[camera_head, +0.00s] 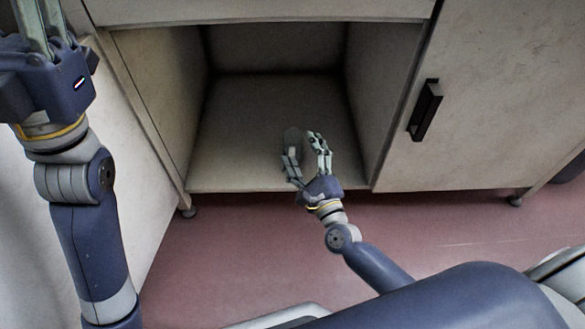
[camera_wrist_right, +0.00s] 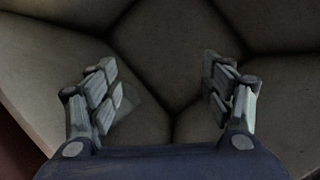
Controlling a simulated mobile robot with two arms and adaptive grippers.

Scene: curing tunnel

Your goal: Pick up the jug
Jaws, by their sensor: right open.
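My right gripper (camera_head: 303,147) is open at the front of an open cabinet compartment, its fingers reaching in over the compartment floor. In the right wrist view the same gripper (camera_wrist_right: 160,82) has its fingers wide apart with nothing held between them. A faint, greyish, see-through shape (camera_head: 293,136), perhaps the jug, shows just beyond the left finger in the head view. A pale see-through patch (camera_wrist_right: 126,106) also shows beside the left finger in the wrist view. Its outline and handle cannot be made out. My left gripper (camera_head: 38,20) is at the top left, its fingertips cut off by the frame.
The compartment floor (camera_head: 260,105) is otherwise bare, with side walls close on both sides. A shut cabinet door (camera_head: 490,110) with a black handle (camera_head: 425,108) is to the right. A pale panel (camera_head: 120,150) stands at the left. The reddish floor (camera_head: 230,235) in front is clear.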

